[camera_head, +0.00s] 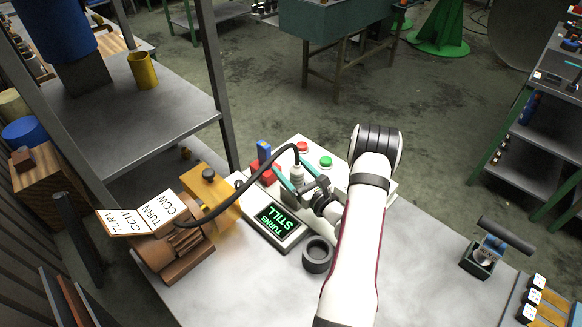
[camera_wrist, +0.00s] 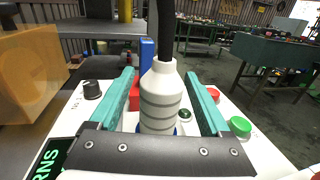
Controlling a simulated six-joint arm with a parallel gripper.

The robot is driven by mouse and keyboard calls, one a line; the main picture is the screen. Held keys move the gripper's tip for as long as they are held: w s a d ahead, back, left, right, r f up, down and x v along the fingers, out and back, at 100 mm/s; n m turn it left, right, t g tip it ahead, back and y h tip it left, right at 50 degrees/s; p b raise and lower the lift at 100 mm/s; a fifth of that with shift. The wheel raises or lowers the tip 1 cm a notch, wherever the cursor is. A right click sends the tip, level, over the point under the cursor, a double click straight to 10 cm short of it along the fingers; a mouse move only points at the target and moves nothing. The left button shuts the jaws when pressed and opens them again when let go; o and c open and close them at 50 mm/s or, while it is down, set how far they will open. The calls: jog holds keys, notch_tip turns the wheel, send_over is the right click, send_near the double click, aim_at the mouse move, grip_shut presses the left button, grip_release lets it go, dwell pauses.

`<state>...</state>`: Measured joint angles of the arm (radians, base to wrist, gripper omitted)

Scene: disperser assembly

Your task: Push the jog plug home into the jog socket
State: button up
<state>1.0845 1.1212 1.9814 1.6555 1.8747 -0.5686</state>
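The jog plug is a pale, ribbed, bottle-shaped body (camera_wrist: 160,98) with a black cable at its top. It stands upright on the white control box (camera_head: 312,226) and also shows in the head view (camera_head: 297,174). A bit of blue (camera_wrist: 181,130) shows at its foot, probably the jog socket's rim; the rest of the socket is hidden, and I cannot tell how deep the plug sits. My gripper (camera_head: 298,172) has its teal fingers on either side of the plug. In the wrist view, narrow gaps show between the fingers (camera_wrist: 161,74) and the plug, so it looks open.
The box carries a display (camera_head: 273,222) reading TURNS STILL, red (camera_head: 302,147) and green (camera_head: 326,162) buttons and a black knob (camera_wrist: 92,90). A blue and red part (camera_head: 264,150) stands behind the plug. The cable (camera_head: 240,185) arcs left towards a brown machine (camera_head: 172,252).

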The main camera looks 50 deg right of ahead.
jog(key=s+a, duration=0.3)
jog(key=s, duration=1.2)
jog(key=shift+s, duration=0.25)
